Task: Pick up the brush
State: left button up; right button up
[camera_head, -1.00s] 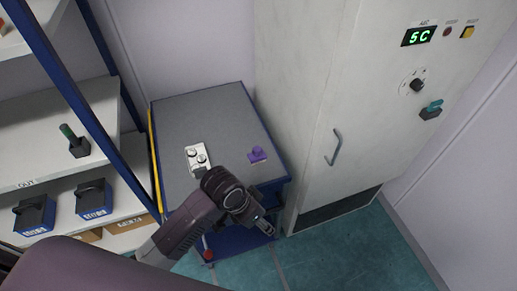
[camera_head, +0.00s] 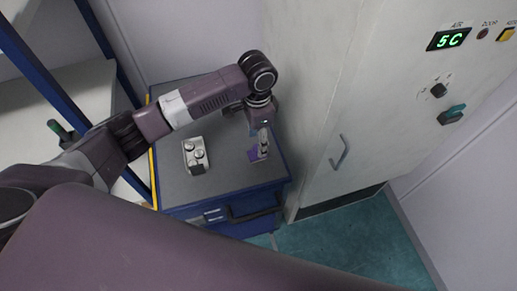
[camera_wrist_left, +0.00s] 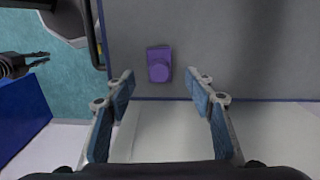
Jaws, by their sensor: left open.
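The brush is most likely the small purple piece (camera_head: 254,155), a flat block with a round knob, on the grey top of the blue cabinet near its front right. In the head view my left gripper (camera_head: 263,148) points down over it and partly covers it. In the left wrist view the purple piece (camera_wrist_left: 159,65) lies ahead, between the lines of the two open fingers (camera_wrist_left: 162,88), with nothing between them. Another dark gripper, probably my right one (camera_wrist_left: 38,60), shows at the left edge of the wrist view; its opening is unclear.
A silver block with round knobs (camera_head: 195,156) sits left of the purple piece on the cabinet top (camera_head: 222,178). A tall grey cabinet (camera_head: 310,110) stands close on the right. A blue-framed shelf (camera_head: 30,55) is on the left.

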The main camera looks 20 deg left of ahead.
aim_at(253, 154)
pick_arm(q)
jog(key=shift+s+f, duration=0.2)
jog(key=shift+f, duration=0.15)
notch_tip(253, 154, down, 4)
jog(key=shift+r+p, duration=0.15)
jog(key=shift+p, duration=0.7)
jog(key=shift+w+f, duration=0.15)
jog(key=shift+f, duration=0.35)
pick_arm(e)
jog(key=shift+s+d+r, duration=0.2)
jog(key=shift+d+r, duration=0.05)
jog(key=shift+r, duration=0.25)
jog(key=shift+s+d+r, duration=0.15)
jog(key=shift+d+r, duration=0.05)
jog(key=shift+r, duration=0.25)
pick_arm(q)
jog(key=c, duration=1.3)
